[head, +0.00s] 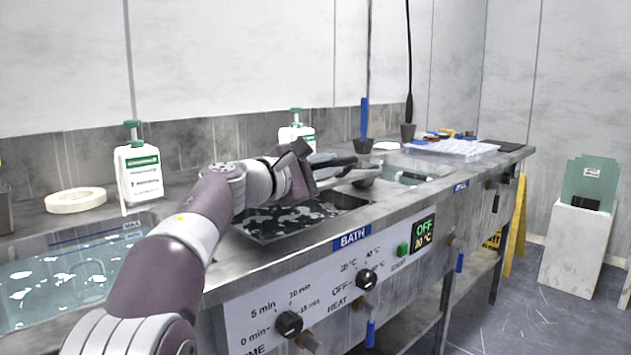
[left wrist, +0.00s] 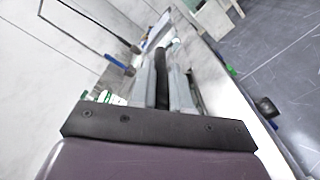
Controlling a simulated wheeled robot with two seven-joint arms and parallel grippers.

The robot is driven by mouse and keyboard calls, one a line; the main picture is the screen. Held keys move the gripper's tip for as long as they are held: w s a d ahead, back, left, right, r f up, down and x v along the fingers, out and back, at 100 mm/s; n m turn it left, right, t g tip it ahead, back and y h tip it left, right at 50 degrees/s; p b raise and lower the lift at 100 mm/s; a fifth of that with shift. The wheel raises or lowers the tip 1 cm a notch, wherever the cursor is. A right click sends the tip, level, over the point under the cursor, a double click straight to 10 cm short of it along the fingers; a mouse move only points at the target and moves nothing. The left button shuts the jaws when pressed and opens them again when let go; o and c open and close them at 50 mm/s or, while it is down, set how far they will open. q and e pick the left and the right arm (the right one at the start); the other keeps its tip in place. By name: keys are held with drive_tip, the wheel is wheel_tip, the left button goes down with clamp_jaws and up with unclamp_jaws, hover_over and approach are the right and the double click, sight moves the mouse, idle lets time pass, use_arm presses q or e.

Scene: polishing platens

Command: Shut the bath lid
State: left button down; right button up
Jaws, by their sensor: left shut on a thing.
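The bar looks like a handle. I cannot make out the whole bath lid; my gripper and arm hide part of that area. My right gripper is not in view.
White bottles (head: 140,175) and a tape roll (head: 75,200) stand along the back. A right basin (head: 415,170) and a clear plastic rack (head: 455,149) lie further right. Knobs (head: 366,279) stick out of the front panel.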

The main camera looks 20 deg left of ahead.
use_arm(q)
drive_tip(key=shift+s+d+f+m+b, duration=0.1)
drive_tip(key=shift+d+f+m+b, duration=0.1)
drive_tip(key=shift+f+b, duration=0.5)
drive_tip(key=shift+s+d+f+m+b, duration=0.1)
drive_tip(key=shift+d+f+m+b, duration=0.1)
drive_tip(key=shift+f+b, duration=0.5)
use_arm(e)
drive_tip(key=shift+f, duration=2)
use_arm(q)
drive_tip(key=c, duration=1.1)
unclamp_jaws()
drive_tip(key=shift+w, duration=0.1)
drive_tip(key=v, duration=1.2)
drive_tip(key=shift+s+a+f, duration=0.1)
drive_tip(key=shift+s+a, duration=0.15)
